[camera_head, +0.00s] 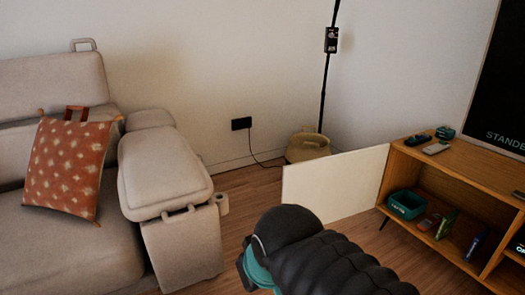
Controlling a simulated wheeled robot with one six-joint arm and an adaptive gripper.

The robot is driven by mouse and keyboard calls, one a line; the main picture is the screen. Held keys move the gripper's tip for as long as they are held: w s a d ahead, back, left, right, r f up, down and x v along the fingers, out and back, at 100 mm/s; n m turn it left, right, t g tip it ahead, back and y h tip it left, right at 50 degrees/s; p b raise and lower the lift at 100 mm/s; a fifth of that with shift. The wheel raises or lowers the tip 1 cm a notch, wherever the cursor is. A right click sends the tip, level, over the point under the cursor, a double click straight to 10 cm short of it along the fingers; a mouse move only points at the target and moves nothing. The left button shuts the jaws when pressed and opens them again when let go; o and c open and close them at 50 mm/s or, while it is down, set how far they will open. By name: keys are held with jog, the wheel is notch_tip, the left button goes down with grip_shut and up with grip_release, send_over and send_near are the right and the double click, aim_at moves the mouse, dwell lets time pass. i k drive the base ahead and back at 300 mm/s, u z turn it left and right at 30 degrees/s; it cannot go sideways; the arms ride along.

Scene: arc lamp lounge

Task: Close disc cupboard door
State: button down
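The disc cupboard is a low wooden unit (470,163) at the right. Its white door (334,184) stands wide open, swung out to the left from the cupboard's left edge. Inside the open compartment are a teal bin (406,204) and several small items. My arm, in a black ribbed cover with teal parts, reaches in from the bottom middle, in front of the door's lower part. My gripper's fingers cannot be made out, so whether it is open or shut is hidden. I cannot tell whether the arm touches the door.
A beige sofa (168,170) with a red patterned cushion (65,168) fills the left. Wooden floor shows between sofa and door.

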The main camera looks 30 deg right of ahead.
aim_at(336, 188)
jog(key=z, duration=0.25)
jog(key=i, duration=1.05)
jog(key=z, duration=1.05)
jog(key=i, duration=0.45)
jog(key=z, duration=0.4)
